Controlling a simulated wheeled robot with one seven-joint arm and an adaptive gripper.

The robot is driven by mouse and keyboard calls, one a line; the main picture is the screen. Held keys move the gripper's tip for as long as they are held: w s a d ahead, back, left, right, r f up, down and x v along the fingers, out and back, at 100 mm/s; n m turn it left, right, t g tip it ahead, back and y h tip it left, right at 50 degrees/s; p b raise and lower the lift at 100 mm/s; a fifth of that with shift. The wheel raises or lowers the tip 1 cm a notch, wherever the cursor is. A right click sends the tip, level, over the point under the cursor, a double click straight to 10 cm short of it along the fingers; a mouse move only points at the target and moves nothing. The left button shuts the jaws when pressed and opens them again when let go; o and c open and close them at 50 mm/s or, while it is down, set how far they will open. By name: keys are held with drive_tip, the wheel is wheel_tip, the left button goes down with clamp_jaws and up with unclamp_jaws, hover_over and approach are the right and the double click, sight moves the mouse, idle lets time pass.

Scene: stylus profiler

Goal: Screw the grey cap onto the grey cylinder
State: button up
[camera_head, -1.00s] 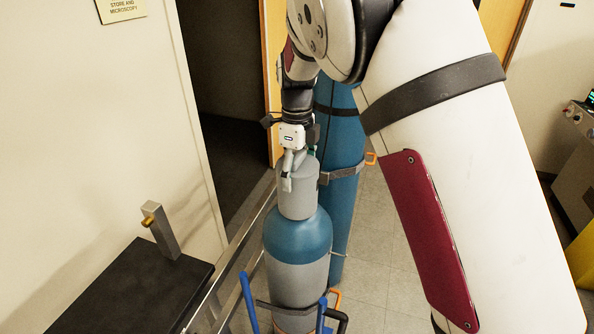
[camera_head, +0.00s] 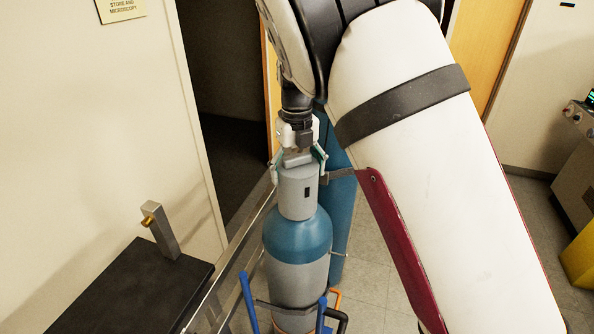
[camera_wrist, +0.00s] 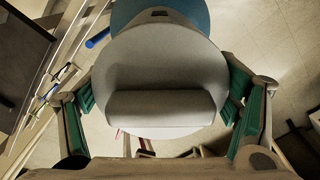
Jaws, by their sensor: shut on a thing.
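The grey cap (camera_head: 297,192) sits upright on top of the grey cylinder (camera_head: 297,283), which has a blue shoulder. My gripper (camera_head: 298,160) is above the cap, pointing down, with its fingers on either side of the cap's upper part. In the wrist view the cap (camera_wrist: 160,68) fills the middle, with a raised bar across its top. The green-padded fingers of my gripper (camera_wrist: 160,100) stand at its left and right, shut on it. The thread between cap and cylinder is hidden.
The cylinder stands in a frame with blue handles (camera_head: 248,300) and a dark strap. A taller blue cylinder (camera_head: 343,225) stands close behind. A black-topped bench (camera_head: 130,295) with a metal post (camera_head: 163,232) is at the lower left. A wall and dark doorway lie behind.

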sight(297, 156)
drive_tip(key=m, duration=0.1)
drive_tip(key=r+m, duration=0.1)
drive_tip(key=m, duration=0.1)
drive_tip(key=shift+w, duration=0.2)
drive_tip(key=o, duration=1.7)
drive_tip(key=shift+o, duration=0.5)
drive_tip(key=shift+s, duration=0.15)
drive_tip(key=shift+f, duration=0.25)
drive_tip(key=shift+r, duration=3.45)
drive_tip(key=shift+r, duration=0.1)
